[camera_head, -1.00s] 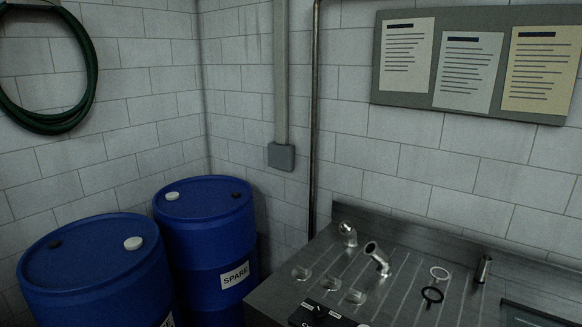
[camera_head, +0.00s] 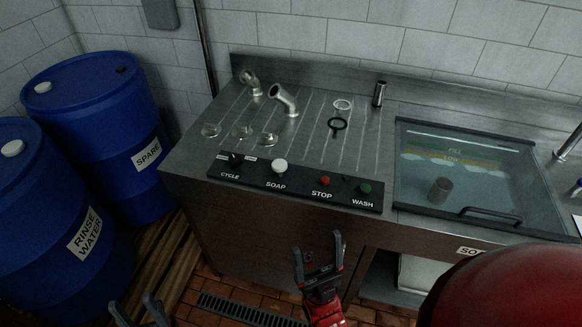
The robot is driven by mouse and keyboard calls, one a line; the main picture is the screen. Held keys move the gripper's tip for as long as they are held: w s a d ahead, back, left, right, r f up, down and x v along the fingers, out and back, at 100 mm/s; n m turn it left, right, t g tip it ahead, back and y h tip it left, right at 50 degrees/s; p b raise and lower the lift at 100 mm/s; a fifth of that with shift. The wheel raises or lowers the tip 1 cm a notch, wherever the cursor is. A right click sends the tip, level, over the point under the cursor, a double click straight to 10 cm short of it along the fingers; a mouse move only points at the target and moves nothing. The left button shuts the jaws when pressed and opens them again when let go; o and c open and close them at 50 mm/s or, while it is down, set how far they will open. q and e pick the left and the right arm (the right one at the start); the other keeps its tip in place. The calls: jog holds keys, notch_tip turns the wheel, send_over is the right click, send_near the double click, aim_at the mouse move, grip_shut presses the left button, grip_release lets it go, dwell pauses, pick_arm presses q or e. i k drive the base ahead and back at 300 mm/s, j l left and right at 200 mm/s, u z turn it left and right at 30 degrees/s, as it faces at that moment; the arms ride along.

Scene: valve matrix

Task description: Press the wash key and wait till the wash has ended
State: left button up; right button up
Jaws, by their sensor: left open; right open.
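The green wash key (camera_head: 365,188) is at the right end of the black control panel (camera_head: 300,192) on the front of the steel counter, above the label WASH. The red stop key (camera_head: 325,181), white soap button (camera_head: 279,166) and dark cycle knob (camera_head: 235,160) are to its left. My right gripper (camera_head: 319,257) is open and empty, in front of the counter and below the panel in the picture, apart from the keys. My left gripper (camera_head: 140,310) is open at the bottom edge, partly cut off. The glass-covered wash tank (camera_head: 470,218) is right of the panel and holds liquid and a grey cylinder (camera_head: 439,190).
Blue drums (camera_head: 95,110) stand at the left. A floor grate (camera_head: 245,310) runs before the counter.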

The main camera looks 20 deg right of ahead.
aim_at(365, 188)
jog(key=z, duration=1.2)
